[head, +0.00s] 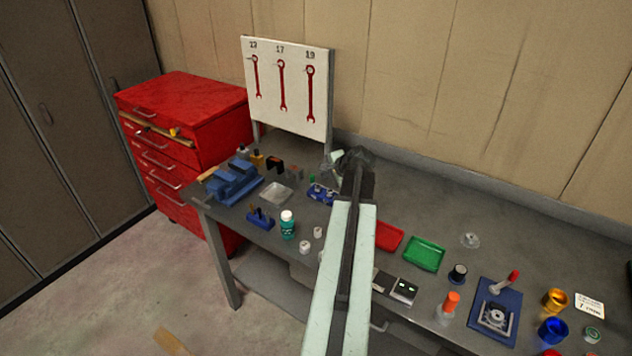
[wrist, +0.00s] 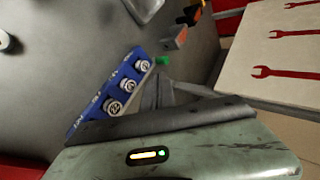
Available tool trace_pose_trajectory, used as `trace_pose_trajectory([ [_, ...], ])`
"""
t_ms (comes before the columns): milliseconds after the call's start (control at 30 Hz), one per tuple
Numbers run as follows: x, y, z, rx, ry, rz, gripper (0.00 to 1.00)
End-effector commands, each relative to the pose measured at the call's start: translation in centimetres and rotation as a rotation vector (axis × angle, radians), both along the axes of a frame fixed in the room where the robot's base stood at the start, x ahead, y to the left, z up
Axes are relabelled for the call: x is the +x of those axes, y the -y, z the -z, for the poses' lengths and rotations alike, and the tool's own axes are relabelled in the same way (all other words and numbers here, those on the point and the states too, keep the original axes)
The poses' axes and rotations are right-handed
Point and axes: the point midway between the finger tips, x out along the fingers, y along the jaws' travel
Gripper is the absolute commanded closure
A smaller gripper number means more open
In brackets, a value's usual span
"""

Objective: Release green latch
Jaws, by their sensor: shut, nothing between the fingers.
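A small green piece (wrist: 162,60), which looks like the green latch, shows at the far end of a blue block in the wrist view; in the head view it is a tiny green spot (head: 312,178). The blue block (wrist: 98,85) carries three round metal-and-white parts and also shows in the head view (head: 322,198). My gripper (wrist: 160,90) is shut and empty, its tips close to the green piece with a small gap apparent in the wrist view. Whether they touch is hard to tell. In the head view my gripper (head: 352,160) is partly hidden by my arm.
A blue vise (head: 232,184), a clear dish (head: 276,194) and a teal bottle (head: 288,225) stand left on the grey bench. A white wrench board (head: 287,90) rises behind. Red (head: 389,237) and green (head: 424,254) trays lie right of my arm. The back right bench is clear.

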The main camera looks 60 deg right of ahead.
Motion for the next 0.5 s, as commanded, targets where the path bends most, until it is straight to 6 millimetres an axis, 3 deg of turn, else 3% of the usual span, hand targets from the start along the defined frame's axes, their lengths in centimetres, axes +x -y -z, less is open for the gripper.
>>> trace_pose_trajectory([
  [500, 0.31, 0.68, 0.84, 0.0, 0.005, 0.009, 1.0],
])
